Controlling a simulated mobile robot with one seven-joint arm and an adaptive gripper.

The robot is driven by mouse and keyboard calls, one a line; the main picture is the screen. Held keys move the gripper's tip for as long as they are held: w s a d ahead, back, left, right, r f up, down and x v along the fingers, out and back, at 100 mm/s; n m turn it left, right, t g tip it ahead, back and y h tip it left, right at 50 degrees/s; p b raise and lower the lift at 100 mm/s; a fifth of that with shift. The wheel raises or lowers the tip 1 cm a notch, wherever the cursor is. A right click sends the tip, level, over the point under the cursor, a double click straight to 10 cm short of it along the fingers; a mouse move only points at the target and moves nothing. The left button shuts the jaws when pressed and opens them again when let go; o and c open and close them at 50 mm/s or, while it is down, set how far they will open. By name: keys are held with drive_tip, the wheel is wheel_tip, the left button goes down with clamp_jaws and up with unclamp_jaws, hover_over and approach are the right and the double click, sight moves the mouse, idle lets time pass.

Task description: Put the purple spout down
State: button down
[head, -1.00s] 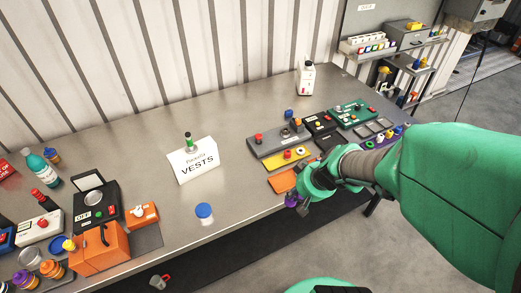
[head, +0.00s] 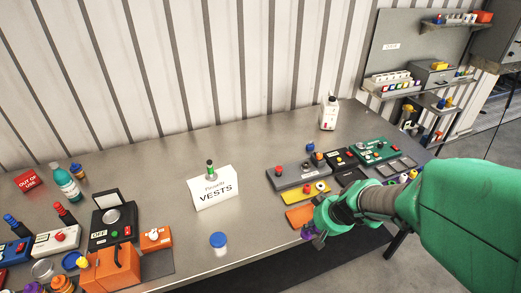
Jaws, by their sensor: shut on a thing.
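My gripper (head: 314,233) is at the front edge of the table, at the lower right of the head view. It is shut on the purple spout (head: 318,242), of which only a small part shows beside the fingers. My green arm hides much of the grip. An orange pad (head: 299,216) lies on the table just left of and behind the gripper. I cannot tell whether the spout touches anything below it.
Behind the orange pad are a yellow plate (head: 293,195), a grey control strip (head: 290,177) and a green panel (head: 372,151). A blue-capped jar (head: 218,244) and a VESTS sign (head: 214,190) stand to the left. Bare table (head: 258,225) lies between the jar and the pad.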

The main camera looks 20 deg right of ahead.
drive_tip(key=w+d+f, duration=0.1)
drive_tip(key=w+d, duration=0.3)
drive_tip(key=w, duration=0.8)
drive_tip(key=shift+w+d+f, duration=0.1)
drive_tip(key=shift+f+b, duration=0.6)
drive_tip(key=shift+f, duration=1.15)
drive_tip(key=shift+f, duration=0.2)
drive_tip(key=c, duration=1.6)
unclamp_jaws()
drive_tip(key=shift+r, duration=0.15)
drive_tip(key=shift+r, duration=0.55)
drive_tip(key=v, duration=0.3)
drive_tip(key=p+v, duration=0.1)
drive_tip(key=v, duration=0.3)
drive_tip(key=p+v, duration=0.1)
drive_tip(key=v, duration=0.3)
drive_tip(key=shift+s, duration=0.3)
